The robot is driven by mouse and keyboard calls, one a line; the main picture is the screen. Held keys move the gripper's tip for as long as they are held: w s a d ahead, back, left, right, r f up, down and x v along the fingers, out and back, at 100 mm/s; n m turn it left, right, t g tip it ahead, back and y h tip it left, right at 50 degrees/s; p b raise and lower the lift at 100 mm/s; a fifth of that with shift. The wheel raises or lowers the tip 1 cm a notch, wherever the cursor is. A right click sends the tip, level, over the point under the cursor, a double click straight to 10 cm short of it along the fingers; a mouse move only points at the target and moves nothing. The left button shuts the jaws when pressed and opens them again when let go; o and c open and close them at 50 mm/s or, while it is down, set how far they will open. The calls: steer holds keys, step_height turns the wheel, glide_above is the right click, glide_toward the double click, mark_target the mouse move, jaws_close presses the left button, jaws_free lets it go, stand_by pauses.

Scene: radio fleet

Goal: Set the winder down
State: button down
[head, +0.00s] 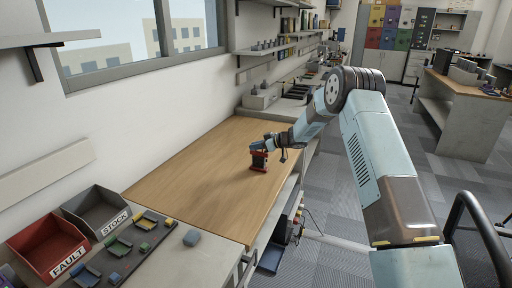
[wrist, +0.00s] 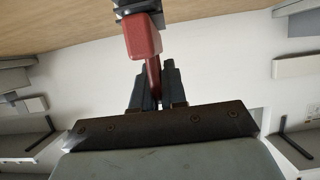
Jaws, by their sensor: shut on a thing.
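The winder (head: 259,161), red with dark parts, is at the end of my arm in the head view, over the wooden bench top (head: 195,165) near its right edge. I cannot tell whether its base touches the wood. My gripper (head: 262,145) is shut on the winder's upper part. In the wrist view the dark fingers of my gripper (wrist: 157,76) close on a thin red part. The red body of the winder (wrist: 142,37) and a dark piece reach to the top edge of that view, and the rest is cut off.
A red FAULT bin (head: 48,246) and a grey STOCK bin (head: 97,212) stand at the near left. The wood left of the winder is clear. A low grey box (head: 259,99) stands behind.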

steer(key=c, duration=1.2)
jaws_free()
steer(key=shift+o, duration=0.2)
